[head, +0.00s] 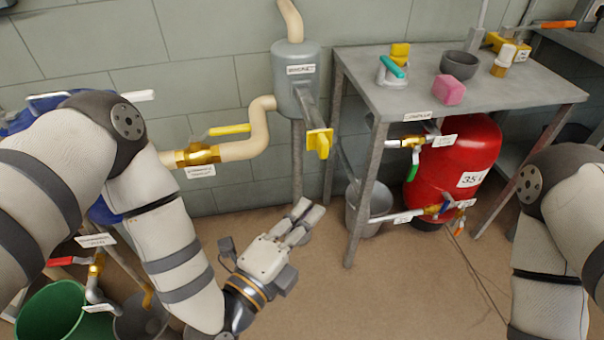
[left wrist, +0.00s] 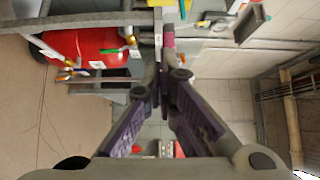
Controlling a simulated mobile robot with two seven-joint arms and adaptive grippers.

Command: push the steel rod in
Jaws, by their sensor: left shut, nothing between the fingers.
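A grey steel rod (head: 309,108) sticks out from the side of the grey cylindrical tank (head: 296,70) on the wall.
A metal table (head: 375,99) with small items stands to the right, a red tank (head: 470,165) and a grey bucket (head: 361,208) under it. A beige pipe with a yellow-handled valve (head: 198,156) runs at the left. A green bucket (head: 50,318) is at lower left. The floor between is clear.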

